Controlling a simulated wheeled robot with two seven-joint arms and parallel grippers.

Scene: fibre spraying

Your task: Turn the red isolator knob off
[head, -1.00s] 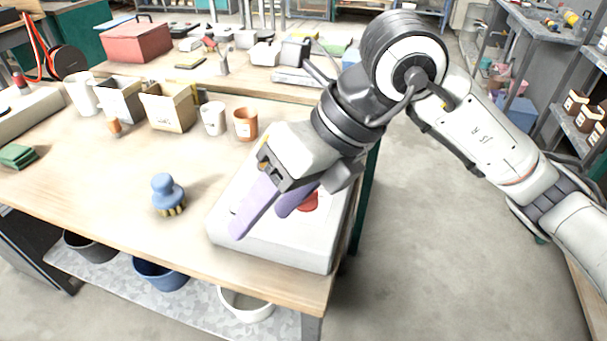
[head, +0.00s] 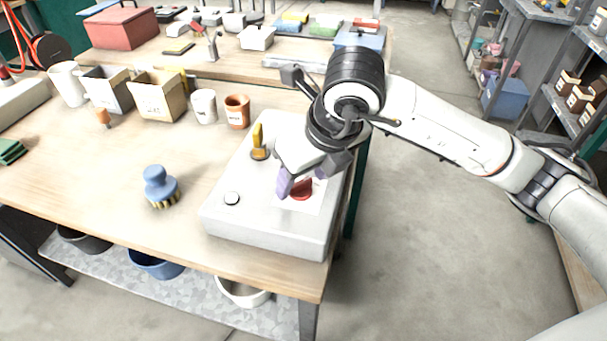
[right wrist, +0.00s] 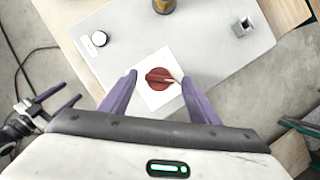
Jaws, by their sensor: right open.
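The red isolator knob (head: 301,190) sits on a white square plate on top of the grey control box (head: 262,232), near its right side. In the right wrist view the knob (right wrist: 159,79) is round, with a raised grip bar across it. My right gripper (head: 299,186) is open above the knob, its purple fingers pointing down. In the right wrist view its fingers (right wrist: 157,78) stand apart on either side of the knob. I cannot tell whether they touch it. The fingers partly cover the knob in the head view.
A yellow lever (head: 258,142) and a white button (head: 232,198) are also on the box. A blue brush (head: 159,187), an orange cup (head: 237,111) and a white cup (head: 204,106) stand on the wooden table to the left. The table's right edge is close beside the box.

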